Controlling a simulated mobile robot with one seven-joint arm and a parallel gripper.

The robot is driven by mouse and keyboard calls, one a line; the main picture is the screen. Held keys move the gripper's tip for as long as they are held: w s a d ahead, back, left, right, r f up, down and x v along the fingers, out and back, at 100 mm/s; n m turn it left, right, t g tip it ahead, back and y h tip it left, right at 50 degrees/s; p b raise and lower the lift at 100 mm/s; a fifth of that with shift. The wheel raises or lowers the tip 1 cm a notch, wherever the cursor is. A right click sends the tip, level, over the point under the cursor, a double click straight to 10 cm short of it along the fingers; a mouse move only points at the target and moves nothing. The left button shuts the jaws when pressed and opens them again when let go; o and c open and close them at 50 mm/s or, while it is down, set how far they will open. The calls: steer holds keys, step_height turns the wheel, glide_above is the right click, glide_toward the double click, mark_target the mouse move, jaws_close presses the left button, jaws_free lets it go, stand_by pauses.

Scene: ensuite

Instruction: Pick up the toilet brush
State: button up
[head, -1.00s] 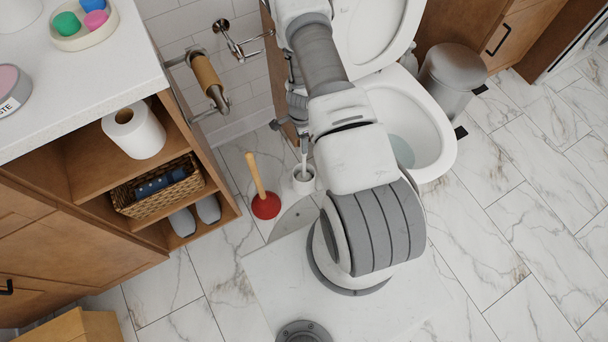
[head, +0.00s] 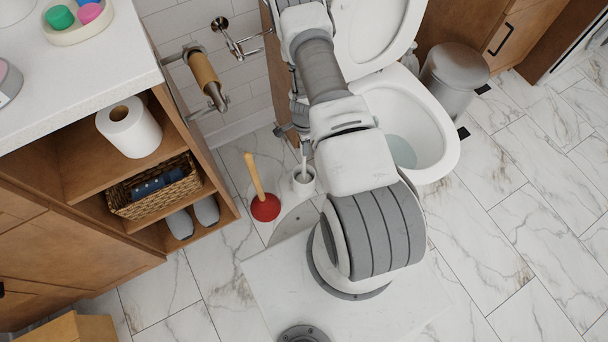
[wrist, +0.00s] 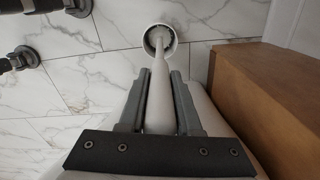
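The toilet brush (wrist: 159,90) has a pale handle and stands in its round white holder on the floor. In the head view, the lower part of the brush shows above the holder (head: 304,182), beside the toilet. My gripper (wrist: 160,75) points down over it in the wrist view. Its two grey fingers lie close along both sides of the handle and look shut on it. The brush head is hidden inside the holder (wrist: 160,40).
A red plunger (head: 265,208) with a wooden handle stands left of the holder. The toilet (head: 410,135) is close on the right. A wooden cabinet (head: 185,140) and a toilet-roll holder (head: 205,75) are to the left. Open tile floor lies at right.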

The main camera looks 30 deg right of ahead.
jaws_close()
steer(key=shift+r, duration=0.1)
